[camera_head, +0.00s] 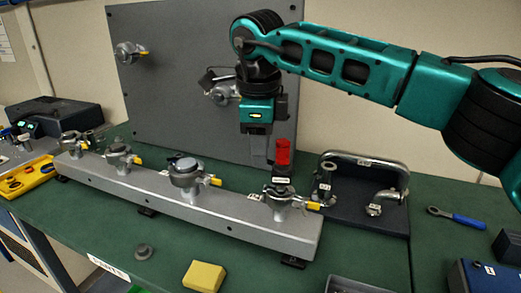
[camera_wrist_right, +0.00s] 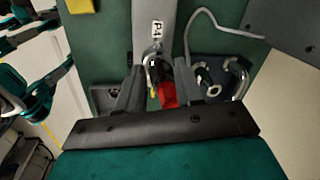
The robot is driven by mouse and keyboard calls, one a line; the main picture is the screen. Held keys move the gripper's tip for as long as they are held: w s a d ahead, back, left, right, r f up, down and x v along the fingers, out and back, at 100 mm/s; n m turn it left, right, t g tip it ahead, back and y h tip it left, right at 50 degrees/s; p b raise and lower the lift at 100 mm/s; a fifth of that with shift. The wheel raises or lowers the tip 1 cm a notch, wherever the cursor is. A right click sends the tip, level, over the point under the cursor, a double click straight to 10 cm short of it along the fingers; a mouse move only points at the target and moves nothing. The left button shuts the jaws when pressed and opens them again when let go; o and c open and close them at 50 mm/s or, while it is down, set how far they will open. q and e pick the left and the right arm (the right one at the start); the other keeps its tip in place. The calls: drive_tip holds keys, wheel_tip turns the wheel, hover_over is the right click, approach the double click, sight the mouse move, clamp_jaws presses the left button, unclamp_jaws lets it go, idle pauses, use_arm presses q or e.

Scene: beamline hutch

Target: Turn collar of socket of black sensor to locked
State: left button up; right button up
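At the right end of the grey rail, a sensor with a red top (camera_head: 283,151) and a black lower body (camera_head: 281,171) stands upright in a metal socket (camera_head: 279,191). The socket's collar has a yellow-tipped lever (camera_head: 312,205) pointing right. In the right wrist view the red top (camera_wrist_right: 167,95) shows between the fingers, near the label P4. My right gripper (camera_head: 259,148) is open above and beside the sensor, with gaps on both sides. Teal parts of my left arm (camera_wrist_right: 48,82) appear in the right wrist view; its fingers cannot be made out.
The rail (camera_head: 190,206) carries several other sockets with yellow levers. A dark stand with a bent metal handle (camera_head: 375,164) is close on the right. A grey panel (camera_head: 180,60) stands behind. A yellow block (camera_head: 204,276) and a wrench (camera_head: 458,217) lie on the green table.

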wheel_tip(320, 180, up, 11)
drive_tip(key=s, duration=0.2)
drive_tip(key=shift+r, duration=0.15)
drive_tip(key=shift+s, duration=0.1)
